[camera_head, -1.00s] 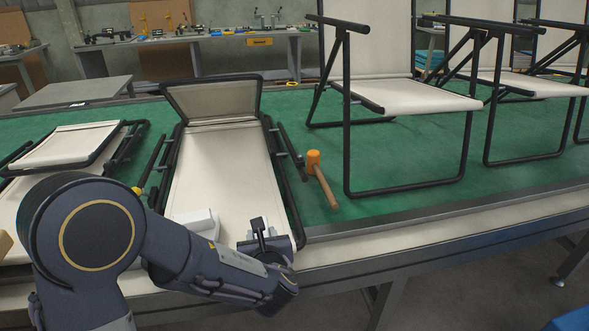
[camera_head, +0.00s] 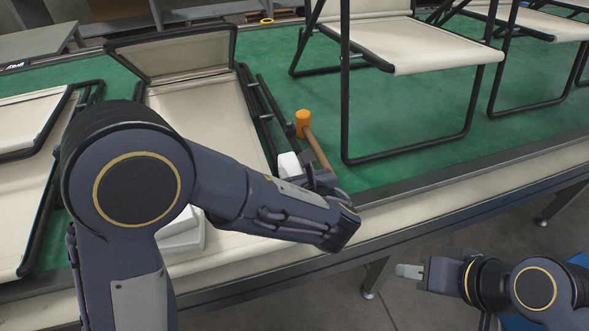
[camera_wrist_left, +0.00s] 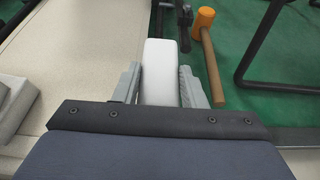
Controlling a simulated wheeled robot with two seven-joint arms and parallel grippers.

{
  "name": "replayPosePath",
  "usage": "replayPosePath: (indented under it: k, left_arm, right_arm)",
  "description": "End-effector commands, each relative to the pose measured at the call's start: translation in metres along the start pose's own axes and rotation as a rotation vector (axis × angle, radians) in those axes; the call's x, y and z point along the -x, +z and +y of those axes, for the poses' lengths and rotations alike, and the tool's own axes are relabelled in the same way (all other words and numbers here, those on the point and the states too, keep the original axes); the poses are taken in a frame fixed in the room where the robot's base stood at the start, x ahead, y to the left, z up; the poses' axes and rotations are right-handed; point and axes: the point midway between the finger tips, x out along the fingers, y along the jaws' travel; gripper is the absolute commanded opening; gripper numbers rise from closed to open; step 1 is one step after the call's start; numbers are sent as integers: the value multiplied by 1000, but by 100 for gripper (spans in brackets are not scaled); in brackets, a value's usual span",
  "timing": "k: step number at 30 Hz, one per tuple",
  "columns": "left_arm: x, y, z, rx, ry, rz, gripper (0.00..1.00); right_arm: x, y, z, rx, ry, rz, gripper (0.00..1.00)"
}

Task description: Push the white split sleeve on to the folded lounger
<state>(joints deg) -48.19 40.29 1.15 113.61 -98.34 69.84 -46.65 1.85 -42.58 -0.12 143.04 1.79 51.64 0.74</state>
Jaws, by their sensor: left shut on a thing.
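The folded lounger (camera_head: 203,108) lies on the green bench top with cream fabric, a black tube frame and a raised head panel. My left gripper (camera_wrist_left: 160,85) is shut on the white split sleeve (camera_wrist_left: 160,60), whose white end shows between the fingers in the left wrist view. In the head view the sleeve (camera_head: 289,163) shows above my left wrist, beside the lounger's right frame tube. I cannot tell whether it touches the tube. My right gripper (camera_head: 410,271) is in front of the bench at lower right, away from the lounger; its finger opening is unclear.
An orange mallet (camera_head: 303,122) with a wooden handle lies right of the lounger, close to my left gripper. White blocks (camera_head: 183,236) sit partly behind my left arm. Standing loungers (camera_head: 415,45) occupy the right, another folded one (camera_head: 30,170) the left.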

Motion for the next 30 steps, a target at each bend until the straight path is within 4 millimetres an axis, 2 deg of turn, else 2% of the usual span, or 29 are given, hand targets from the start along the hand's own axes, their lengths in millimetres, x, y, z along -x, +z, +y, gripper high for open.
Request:
replayPosePath:
  k: [8,21,30]
  left_arm:
    - [-2,-11,0,-1,0,1,16]
    - [-18,-48,0,-2,0,0,16]
    - [-21,-55,0,-1,0,0,16]
  right_arm:
    - [-9,4,4,0,0,0,36]
    - [-39,19,18,0,0,0,36]
    - [-43,22,20,0,0,0,36]
